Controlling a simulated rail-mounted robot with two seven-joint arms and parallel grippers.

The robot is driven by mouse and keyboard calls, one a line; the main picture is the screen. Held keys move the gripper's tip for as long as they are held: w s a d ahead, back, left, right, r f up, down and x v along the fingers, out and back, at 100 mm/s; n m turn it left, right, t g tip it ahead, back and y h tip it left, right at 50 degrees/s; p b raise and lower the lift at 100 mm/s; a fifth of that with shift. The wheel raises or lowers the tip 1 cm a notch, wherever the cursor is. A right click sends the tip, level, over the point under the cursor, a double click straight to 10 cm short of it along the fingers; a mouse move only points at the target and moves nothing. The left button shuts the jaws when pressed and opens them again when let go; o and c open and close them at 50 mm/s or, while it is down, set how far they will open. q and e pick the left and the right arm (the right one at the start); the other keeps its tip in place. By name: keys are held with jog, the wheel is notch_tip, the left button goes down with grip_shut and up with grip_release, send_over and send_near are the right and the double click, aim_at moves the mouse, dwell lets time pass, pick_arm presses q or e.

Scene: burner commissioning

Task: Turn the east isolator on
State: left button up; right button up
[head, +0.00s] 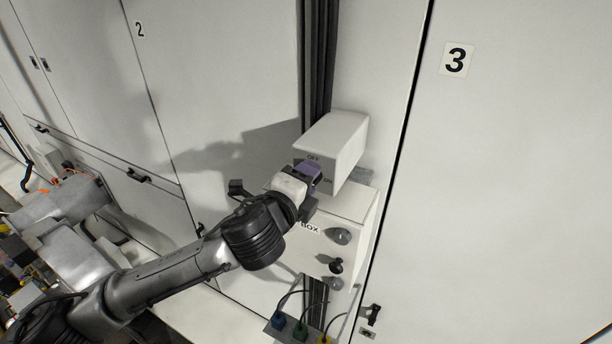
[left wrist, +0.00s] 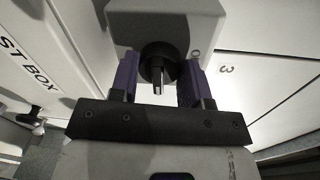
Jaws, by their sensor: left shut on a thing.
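The isolator (head: 345,138) is a pale box on the wall in front of dark vertical cables, with OFF and ON marked on its front. My left gripper (head: 308,174) is at its front face, and the gripper and fingers hide the knob in the head view. In the left wrist view, the black rotary knob (left wrist: 158,62) with a light pointer mark sits on the isolator's face (left wrist: 185,18). The purple fingers of my left gripper (left wrist: 158,82) are on either side of it, shut on it. Which label the pointer meets cannot be told. My right gripper is not in view.
A second pale box (head: 358,204), lettered BOX, is just below the isolator, with dark and grey knobs on its front. Under it, cables run to blue, green and yellow connectors (head: 300,330). Cabinet door 3 (head: 520,170) is flat and clear on the right.

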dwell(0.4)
pick_arm(q)
jog(key=o, duration=0.9)
jog(key=shift+s, duration=0.1)
jog(key=shift+b+v, duration=2.3)
jog(key=shift+v, duration=4.5)
